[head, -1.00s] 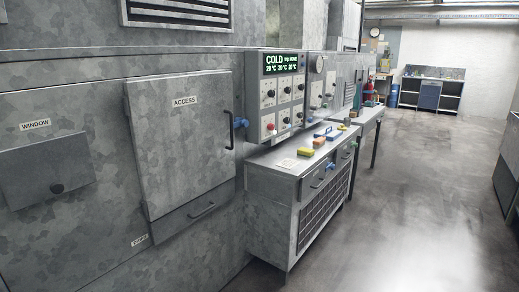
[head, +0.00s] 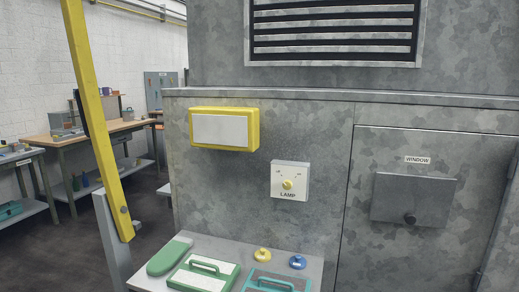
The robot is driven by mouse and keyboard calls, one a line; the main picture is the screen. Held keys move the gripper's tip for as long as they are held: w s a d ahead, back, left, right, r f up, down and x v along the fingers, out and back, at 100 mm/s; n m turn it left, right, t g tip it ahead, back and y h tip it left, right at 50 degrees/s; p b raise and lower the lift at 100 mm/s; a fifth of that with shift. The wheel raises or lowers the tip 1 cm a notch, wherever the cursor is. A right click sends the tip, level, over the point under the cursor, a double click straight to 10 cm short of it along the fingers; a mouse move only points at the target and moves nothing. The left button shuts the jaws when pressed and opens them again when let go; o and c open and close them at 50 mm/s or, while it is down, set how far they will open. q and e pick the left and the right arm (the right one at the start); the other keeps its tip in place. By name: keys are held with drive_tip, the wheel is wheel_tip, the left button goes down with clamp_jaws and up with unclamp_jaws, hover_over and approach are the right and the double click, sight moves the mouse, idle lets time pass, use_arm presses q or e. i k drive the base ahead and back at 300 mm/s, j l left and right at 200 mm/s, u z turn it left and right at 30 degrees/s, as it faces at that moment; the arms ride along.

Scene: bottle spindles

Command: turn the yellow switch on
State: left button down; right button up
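A small white switch box (head: 290,181) labelled LAMP is fixed to the grey metal wall, right of centre in the head view. A round yellow knob (head: 288,184) sits in its middle, with small markings above it that are too small to read. Neither of my grippers is in view.
A yellow-framed panel (head: 251,129) hangs up and left of the switch. Below stands a small table (head: 218,244) with green-handled boards (head: 203,273), a yellow knob piece (head: 262,254) and a blue one (head: 298,262). A tall yellow bar (head: 98,120) rises at left. The window flap (head: 414,198) is at right.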

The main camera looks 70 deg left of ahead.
sight(287, 184)
drive_tip(key=k+l+u, duration=0.15)
drive_tip(key=u, duration=2.05)
